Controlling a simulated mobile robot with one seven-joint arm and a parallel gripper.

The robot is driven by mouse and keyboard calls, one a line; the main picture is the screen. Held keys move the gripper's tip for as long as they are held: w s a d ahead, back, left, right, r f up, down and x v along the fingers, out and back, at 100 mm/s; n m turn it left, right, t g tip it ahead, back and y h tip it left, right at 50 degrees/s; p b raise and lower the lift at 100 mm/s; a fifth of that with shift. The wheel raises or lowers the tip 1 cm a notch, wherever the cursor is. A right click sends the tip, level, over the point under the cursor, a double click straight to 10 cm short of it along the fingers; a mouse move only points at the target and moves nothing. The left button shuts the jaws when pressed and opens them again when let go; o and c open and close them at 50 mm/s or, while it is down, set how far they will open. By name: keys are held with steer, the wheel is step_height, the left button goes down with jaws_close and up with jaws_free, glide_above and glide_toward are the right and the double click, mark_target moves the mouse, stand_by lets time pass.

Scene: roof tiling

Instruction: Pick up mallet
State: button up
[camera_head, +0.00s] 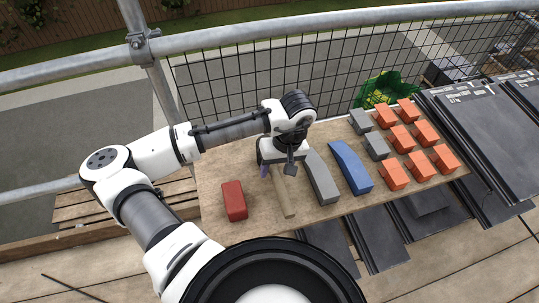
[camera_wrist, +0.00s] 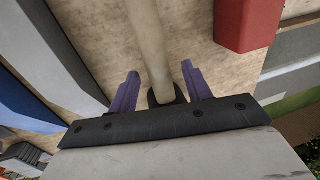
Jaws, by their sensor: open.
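The mallet (camera_head: 284,195) lies on the wooden board, its pale handle pointing toward the front. Its far end is hidden under my gripper (camera_head: 276,169) in the head view. In the wrist view the handle (camera_wrist: 150,42) runs down between the two purple fingers of my gripper (camera_wrist: 160,75). The fingers are open, with a gap on each side of the handle. A dark piece shows at the handle's near end between the fingers; I cannot tell whether it is the mallet head.
A red block (camera_head: 234,201) lies left of the mallet. A grey piece (camera_head: 322,179) lies close on its right, then a blue piece (camera_head: 350,167). Several orange and grey blocks fill the board's right side. A mesh guardrail (camera_head: 330,75) stands behind.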

steer(key=shift+a+f, duration=0.25)
steer(key=shift+f, duration=0.9)
jaws_close()
